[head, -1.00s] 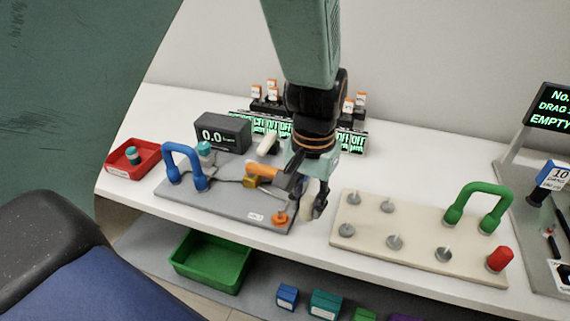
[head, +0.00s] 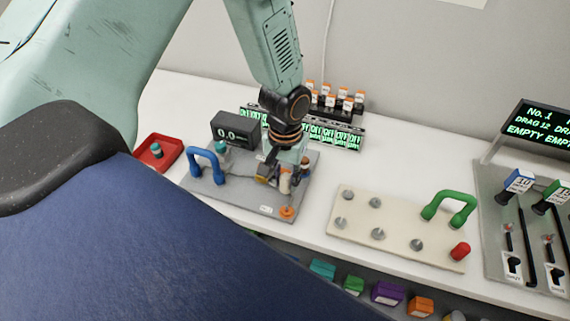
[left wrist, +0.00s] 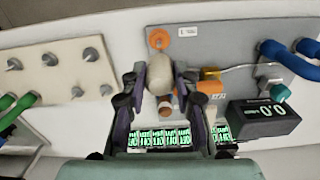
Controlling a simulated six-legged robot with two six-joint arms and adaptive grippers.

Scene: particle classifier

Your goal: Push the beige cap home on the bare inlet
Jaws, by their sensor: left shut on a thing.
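My left gripper (head: 285,178) is shut on the beige cap (left wrist: 160,73), a rounded pale piece between its fingertips in the left wrist view. In the head view the cap (head: 286,183) is over the right part of the grey plate (head: 240,198). An orange-brown round piece (left wrist: 165,104) shows between the fingers, close to the cap; I cannot tell whether they touch. A brass fitting (left wrist: 209,74) and an orange block (left wrist: 211,90) are beside the gripper. I cannot make out the bare inlet for certain. My right gripper is not in view.
An orange knob (head: 287,212) is at the plate's front corner. A blue handle (head: 205,162) and a grey display (head: 235,129) stand left of the gripper. A beige board (head: 398,225) with grey pegs and a green handle (head: 448,208) lies right. Bare table separates the boards.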

